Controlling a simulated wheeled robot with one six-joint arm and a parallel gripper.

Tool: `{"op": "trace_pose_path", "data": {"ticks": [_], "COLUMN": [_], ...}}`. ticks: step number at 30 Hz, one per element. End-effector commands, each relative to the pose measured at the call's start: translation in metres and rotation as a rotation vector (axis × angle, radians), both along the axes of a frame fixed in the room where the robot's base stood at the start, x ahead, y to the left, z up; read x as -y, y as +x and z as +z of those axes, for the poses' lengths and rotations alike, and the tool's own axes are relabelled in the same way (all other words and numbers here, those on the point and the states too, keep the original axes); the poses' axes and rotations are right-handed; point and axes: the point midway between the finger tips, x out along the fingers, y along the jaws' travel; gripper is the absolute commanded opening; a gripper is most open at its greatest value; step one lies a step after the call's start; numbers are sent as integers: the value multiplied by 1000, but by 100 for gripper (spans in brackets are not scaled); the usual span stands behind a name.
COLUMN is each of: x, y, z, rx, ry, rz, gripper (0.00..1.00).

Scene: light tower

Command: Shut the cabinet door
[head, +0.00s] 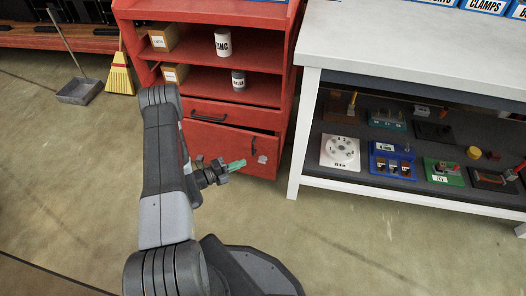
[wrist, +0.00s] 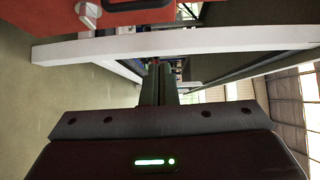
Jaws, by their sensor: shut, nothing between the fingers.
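The red cabinet (head: 287,95) stands left of centre in the head view, with open shelves above, a drawer (head: 215,112) and a door (head: 215,140) at the bottom. The door has a dark handle (head: 253,146). A dark gap along its top edge suggests that it stands slightly ajar. My gripper (head: 237,165) is in front of the lower door; I cannot tell whether it touches it. In the wrist view its fingers (wrist: 158,84) are together and empty. Part of the red cabinet (wrist: 130,14) shows at the top left there.
A white-framed workbench (head: 400,45) stands close right of the cabinet, its lower shelf holding several trays and parts. Its white leg (wrist: 100,48) crosses the wrist view. A broom (head: 121,78) and dustpan (head: 80,90) stand at the left. The floor in front is clear.

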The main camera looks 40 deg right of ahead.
Motion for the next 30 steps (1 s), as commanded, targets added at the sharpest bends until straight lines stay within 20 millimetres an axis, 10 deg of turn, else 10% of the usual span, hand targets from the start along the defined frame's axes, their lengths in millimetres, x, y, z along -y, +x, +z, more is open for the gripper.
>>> {"op": "trace_pose_path", "data": {"ticks": [8, 30], "x": [10, 120], "y": [1, -3], "z": [0, -1], "rx": [-6, -5], "ry": [-30, -31], "rz": [21, 22], "gripper": [0, 0]}}
